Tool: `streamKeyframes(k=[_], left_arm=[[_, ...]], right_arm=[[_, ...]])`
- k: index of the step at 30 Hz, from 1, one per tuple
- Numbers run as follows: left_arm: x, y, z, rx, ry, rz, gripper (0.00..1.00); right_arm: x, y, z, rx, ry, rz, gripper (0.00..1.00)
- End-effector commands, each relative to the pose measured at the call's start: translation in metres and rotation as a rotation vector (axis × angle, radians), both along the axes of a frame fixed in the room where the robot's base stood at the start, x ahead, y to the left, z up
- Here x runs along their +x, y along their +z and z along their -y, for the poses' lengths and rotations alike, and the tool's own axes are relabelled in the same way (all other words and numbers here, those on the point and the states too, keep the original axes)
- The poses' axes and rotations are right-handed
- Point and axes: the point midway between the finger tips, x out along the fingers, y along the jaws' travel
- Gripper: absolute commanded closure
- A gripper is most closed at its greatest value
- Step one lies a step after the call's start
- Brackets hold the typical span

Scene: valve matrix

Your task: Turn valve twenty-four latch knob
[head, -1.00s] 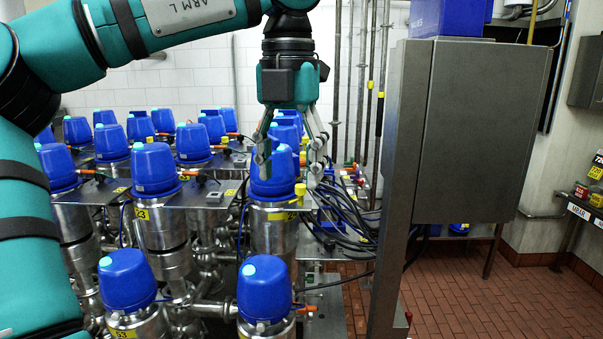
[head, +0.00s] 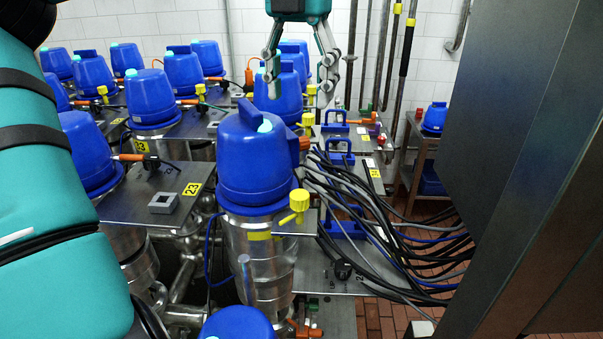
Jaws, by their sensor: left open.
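A large blue-capped valve (head: 255,165) stands upright in the middle foreground on a steel body. No number is readable on it; the nearest plate, left of it, reads 23. A yellow knob (head: 299,201) sticks out low on its right side, beside a small steel plate. I take it as the latch knob, though I cannot confirm the number. My left gripper (head: 299,97) is open and empty, fingers pointing down. In the picture it is above and right of this cap, in front of another blue cap (head: 280,96) farther back. It is apart from the knob.
Several more blue-capped valves (head: 147,97) stand in rows to the left and back. A bundle of black cables (head: 375,225) lies right of the middle valve. A grey steel cabinet (head: 505,130) fills the right side.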

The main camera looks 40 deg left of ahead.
Motion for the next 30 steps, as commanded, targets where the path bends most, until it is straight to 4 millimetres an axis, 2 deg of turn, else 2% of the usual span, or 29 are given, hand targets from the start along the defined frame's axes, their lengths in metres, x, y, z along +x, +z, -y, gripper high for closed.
streamKeyframes(k=[3, 7, 14, 21, 25, 30], left_arm=[[0.000, -0.014, 0.000, -0.001, -0.002, -0.004, 0.47], [-0.001, -0.039, -0.001, -0.003, -0.002, -0.006, 0.47], [-0.001, -0.089, 0.000, -0.003, -0.003, -0.007, 0.47], [-0.002, -0.137, 0.000, -0.003, -0.001, -0.006, 0.47], [-0.001, -0.155, 0.000, -0.002, 0.001, -0.005, 0.47], [-0.001, -0.168, 0.000, -0.002, 0.001, -0.001, 0.47]], right_arm=[[-0.011, 0.003, 0.006, -0.007, -0.002, -0.016, 0.60], [-0.012, 0.009, 0.008, -0.011, -0.002, -0.017, 0.60], [-0.006, 0.023, 0.008, -0.009, -0.002, -0.005, 0.60], [0.005, 0.038, -0.002, 0.004, -0.004, 0.012, 0.60], [0.005, 0.043, -0.007, 0.009, -0.003, 0.011, 0.60], [0.001, 0.046, -0.006, 0.009, -0.002, 0.006, 0.60]])
